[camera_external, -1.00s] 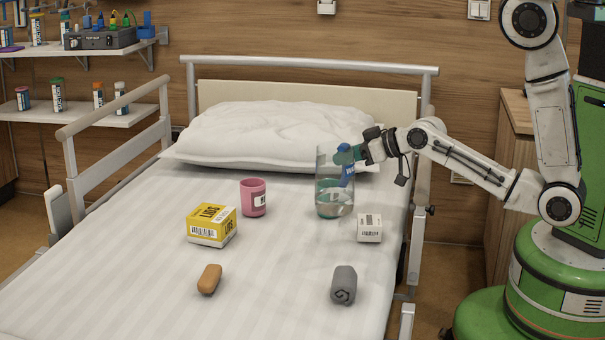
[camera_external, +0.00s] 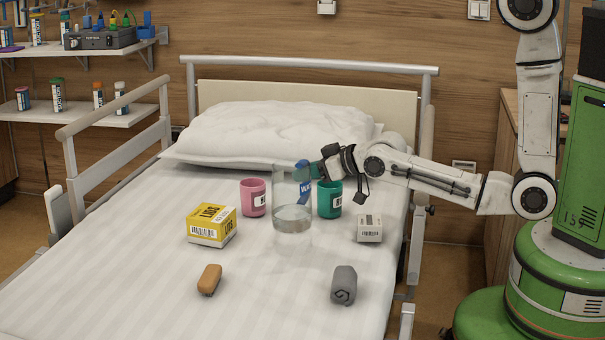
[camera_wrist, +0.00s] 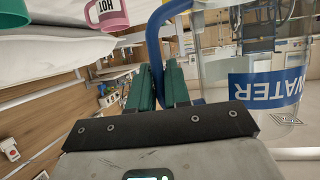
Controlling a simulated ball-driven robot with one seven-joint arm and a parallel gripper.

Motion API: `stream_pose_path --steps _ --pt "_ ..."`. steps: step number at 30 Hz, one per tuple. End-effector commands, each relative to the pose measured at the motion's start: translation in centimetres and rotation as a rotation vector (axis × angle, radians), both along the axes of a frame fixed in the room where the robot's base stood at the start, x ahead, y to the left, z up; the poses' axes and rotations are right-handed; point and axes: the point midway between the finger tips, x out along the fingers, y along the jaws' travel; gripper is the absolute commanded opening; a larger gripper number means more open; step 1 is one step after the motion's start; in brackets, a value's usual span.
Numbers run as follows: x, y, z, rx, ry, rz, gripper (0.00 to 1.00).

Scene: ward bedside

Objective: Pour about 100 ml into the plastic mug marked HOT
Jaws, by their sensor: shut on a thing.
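My gripper (camera_external: 312,170) is shut on the blue handle (camera_wrist: 154,38) of a clear pitcher (camera_external: 292,214). The pitcher is upright, with water in its lower part and a blue WATER label, also seen in the wrist view (camera_wrist: 265,88). A pink mug (camera_external: 253,199) stands on the bed left of the pitcher; in the wrist view this mug (camera_wrist: 107,13) bears the word HOT. A teal mug (camera_external: 331,201) stands just right of the pitcher, below my gripper. I cannot tell how high the pitcher is above the bed.
A yellow LEDS box (camera_external: 212,226) lies left on the bed (camera_external: 260,290), and a small white box (camera_external: 369,229) lies right. A pillow (camera_external: 270,133) lies behind. The middle front is clear.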

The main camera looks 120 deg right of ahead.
Motion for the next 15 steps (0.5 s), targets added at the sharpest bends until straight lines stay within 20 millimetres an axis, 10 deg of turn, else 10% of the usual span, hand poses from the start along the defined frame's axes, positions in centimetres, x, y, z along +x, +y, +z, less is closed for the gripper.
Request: stream_pose_path --steps 15 --pt "12.4 -5.9 -0.1 -0.003 0.0 0.051 0.0"
